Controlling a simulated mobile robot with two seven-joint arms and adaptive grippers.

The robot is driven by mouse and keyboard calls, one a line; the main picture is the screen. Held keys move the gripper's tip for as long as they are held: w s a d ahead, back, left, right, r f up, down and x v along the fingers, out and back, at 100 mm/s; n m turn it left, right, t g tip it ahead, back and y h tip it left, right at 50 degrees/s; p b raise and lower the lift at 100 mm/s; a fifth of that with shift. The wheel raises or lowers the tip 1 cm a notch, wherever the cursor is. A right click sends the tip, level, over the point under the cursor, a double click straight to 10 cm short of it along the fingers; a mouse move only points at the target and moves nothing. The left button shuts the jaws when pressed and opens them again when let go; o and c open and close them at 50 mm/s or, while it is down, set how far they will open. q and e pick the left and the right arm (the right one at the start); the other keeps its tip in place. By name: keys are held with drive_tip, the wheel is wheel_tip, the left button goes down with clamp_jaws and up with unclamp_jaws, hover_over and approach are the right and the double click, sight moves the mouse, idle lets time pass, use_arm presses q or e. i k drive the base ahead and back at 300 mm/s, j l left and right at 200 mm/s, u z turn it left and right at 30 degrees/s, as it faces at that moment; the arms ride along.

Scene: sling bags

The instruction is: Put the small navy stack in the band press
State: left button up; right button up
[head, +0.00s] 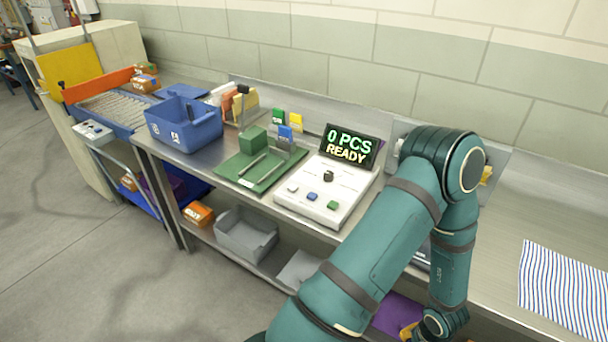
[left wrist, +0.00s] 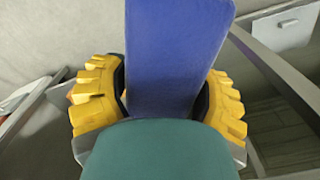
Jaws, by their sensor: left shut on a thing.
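My left gripper (head: 408,332) hangs low at the bottom edge of the head view, in front of the bench, with only a little yellow finger showing. In the left wrist view its yellow fingers (left wrist: 163,88) are shut on both sides of a flat blue-violet slab (left wrist: 175,45). I cannot tell for sure whether this is the navy stack. A purple surface (head: 395,315) shows beside the gripper in the head view; I cannot tell whether it is the same slab. I cannot identify the band press; my arm hides part of the bench. My right gripper is out of view.
A control box (head: 322,192) with a "0 PCS READY" display (head: 349,146) stands left of my arm. Beyond it are a green mat (head: 235,178) with a green block (head: 252,139), and a blue bin (head: 183,128). A striped sheet (head: 565,290) lies at right.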

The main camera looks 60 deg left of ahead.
sight(264, 168)
drive_tip(key=k+j, duration=0.15)
drive_tip(key=j, duration=0.2)
drive_tip(key=k+j, duration=0.15)
drive_tip(key=j, duration=0.2)
drive_tip(key=k+j, duration=0.15)
drive_tip(key=j, duration=0.2)
drive_tip(key=k+j, duration=0.15)
drive_tip(key=j, duration=0.2)
drive_tip(key=k+j, duration=0.15)
drive_tip(key=j, duration=0.2)
drive_tip(key=k+j, duration=0.15)
drive_tip(key=j, duration=0.25)
drive_tip(key=k+j, duration=0.15)
drive_tip(key=j, duration=0.2)
drive_tip(key=k+j, duration=0.15)
drive_tip(key=j, duration=0.2)
